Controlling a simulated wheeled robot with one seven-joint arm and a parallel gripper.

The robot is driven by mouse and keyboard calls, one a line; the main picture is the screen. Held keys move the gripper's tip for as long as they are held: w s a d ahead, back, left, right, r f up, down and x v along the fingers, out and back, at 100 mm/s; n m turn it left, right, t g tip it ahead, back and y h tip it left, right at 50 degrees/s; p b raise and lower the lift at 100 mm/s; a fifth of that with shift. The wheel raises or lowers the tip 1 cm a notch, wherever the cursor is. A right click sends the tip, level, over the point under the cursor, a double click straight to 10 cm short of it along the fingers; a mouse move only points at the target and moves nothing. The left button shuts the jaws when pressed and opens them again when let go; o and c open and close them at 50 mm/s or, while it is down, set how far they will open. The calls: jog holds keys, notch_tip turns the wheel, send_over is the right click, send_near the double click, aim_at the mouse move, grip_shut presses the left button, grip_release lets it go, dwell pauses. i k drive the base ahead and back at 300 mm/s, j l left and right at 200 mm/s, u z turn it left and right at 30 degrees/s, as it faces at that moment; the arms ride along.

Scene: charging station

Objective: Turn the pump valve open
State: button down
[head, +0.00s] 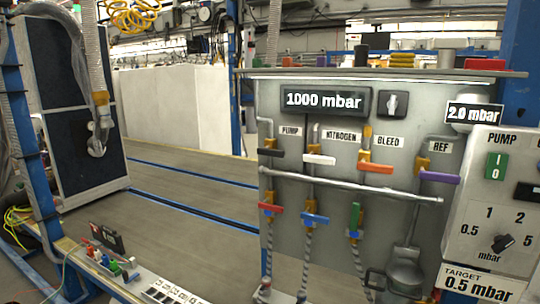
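The pump valve (271,152) is a black lever under the PUMP label on the grey panel (345,225). Its handle lies about level, across its brass body. The upper row beside it holds a white lever (319,159) under NITROGEN, an orange-red lever (375,168) under BLEED and a purple lever (439,178) by REF. The display (326,101) above reads 1000 mbar. My gripper is not in view.
A horizontal pipe (360,188) crosses below the upper valves. Lower red (270,208), blue (315,218) and green (355,216) levers sit under it. A control box (490,215) stands at the right.

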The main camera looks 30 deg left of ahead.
aim_at(266, 151)
jog(key=j, duration=0.75)
jog(key=i+j, duration=0.15)
jog(key=j, duration=0.6)
jog(key=k+u, duration=0.05)
